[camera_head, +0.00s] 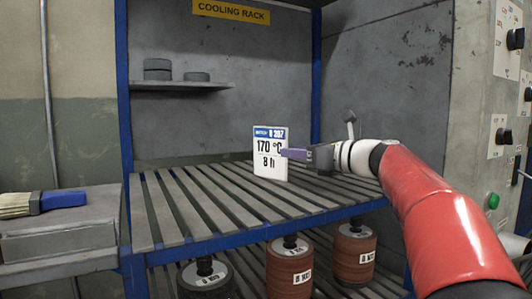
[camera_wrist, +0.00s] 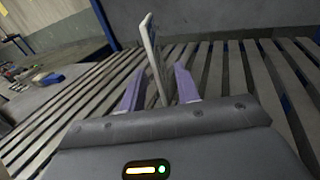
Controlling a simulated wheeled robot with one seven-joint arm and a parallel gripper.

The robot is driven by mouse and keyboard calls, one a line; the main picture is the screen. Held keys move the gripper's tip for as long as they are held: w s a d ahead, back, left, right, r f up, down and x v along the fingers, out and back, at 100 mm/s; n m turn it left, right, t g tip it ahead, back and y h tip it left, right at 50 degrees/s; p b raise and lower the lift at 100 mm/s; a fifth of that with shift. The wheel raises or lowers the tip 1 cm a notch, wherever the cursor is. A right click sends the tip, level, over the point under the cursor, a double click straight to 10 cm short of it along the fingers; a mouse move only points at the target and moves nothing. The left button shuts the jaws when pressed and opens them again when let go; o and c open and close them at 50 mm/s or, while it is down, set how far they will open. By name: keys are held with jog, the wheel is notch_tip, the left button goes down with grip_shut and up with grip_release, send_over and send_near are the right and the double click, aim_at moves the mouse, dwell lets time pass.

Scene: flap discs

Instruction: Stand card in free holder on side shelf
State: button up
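A white card (camera_head: 268,163) with a blue header, reading "B 207", "170 °C" and "8 h", stands upright on the slatted rack shelf (camera_head: 165,215). My gripper (camera_head: 290,154) is at the card's right edge, with its purple fingers level. In the wrist view the card (camera_wrist: 152,52) shows nearly edge-on between the two spread fingers of my gripper (camera_wrist: 160,72). Gaps show beside the card, so the fingers do not look closed on it.
Several tagged disc stacks (camera_head: 290,270) stand below the slatted shelf. Blue rack posts (camera_head: 123,90) and a control panel (camera_head: 500,60) flank the space. The slats around the card are clear.

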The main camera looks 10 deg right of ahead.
jog(key=shift+w+a, duration=0.1)
jog(key=shift+w, duration=0.2)
jog(key=p, duration=0.1)
send_over(270, 178)
jog(key=shift+s+d+r, duration=0.1)
jog(key=shift+d+r, duration=0.15)
jog(key=shift+w+a, duration=0.25)
jog(key=shift+w, duration=0.1)
grip_shut()
